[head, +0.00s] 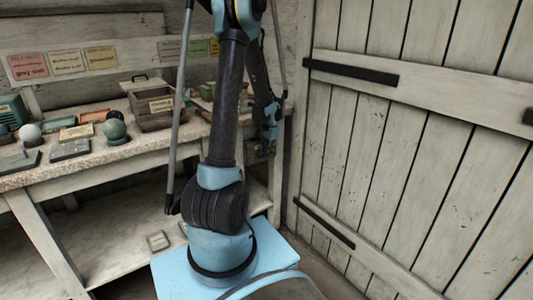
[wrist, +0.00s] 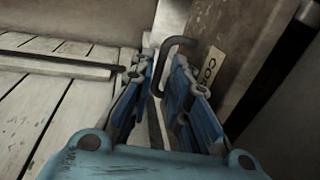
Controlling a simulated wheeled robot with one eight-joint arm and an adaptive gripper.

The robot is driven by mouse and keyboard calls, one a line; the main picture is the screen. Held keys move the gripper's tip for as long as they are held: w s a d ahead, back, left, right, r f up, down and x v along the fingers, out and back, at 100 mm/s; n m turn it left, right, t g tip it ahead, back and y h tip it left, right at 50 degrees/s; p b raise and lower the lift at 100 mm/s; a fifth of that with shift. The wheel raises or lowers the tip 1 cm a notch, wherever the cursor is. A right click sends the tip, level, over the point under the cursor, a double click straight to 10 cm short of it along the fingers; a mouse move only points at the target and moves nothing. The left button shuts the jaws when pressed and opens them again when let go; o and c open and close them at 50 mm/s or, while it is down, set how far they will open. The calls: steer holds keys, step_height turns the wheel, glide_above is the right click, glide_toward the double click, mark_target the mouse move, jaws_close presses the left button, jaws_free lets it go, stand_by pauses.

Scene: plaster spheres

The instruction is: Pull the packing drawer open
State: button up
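In the wrist view, a brown drawer-like front (wrist: 222,50) fills the upper middle right. It bears a pale label (wrist: 212,64), only partly readable. A dark bent handle (wrist: 175,43) stands out from this front. My gripper (wrist: 163,82) has its blue-padded fingers apart, one on each side of the handle's bar, with a visible gap. I cannot tell whether either finger touches it. In the head view my gripper (head: 267,143) is at the right end of the workbench, small and dark.
The workbench (head: 98,150) holds a wooden box (head: 153,108), a green sphere (head: 114,129), a pale sphere (head: 30,132) and several small trays. A lower shelf (head: 125,245) runs beneath. A plank door (head: 400,150) stands close on the right.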

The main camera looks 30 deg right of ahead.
jaws_close()
steer(key=shift+d, duration=0.1)
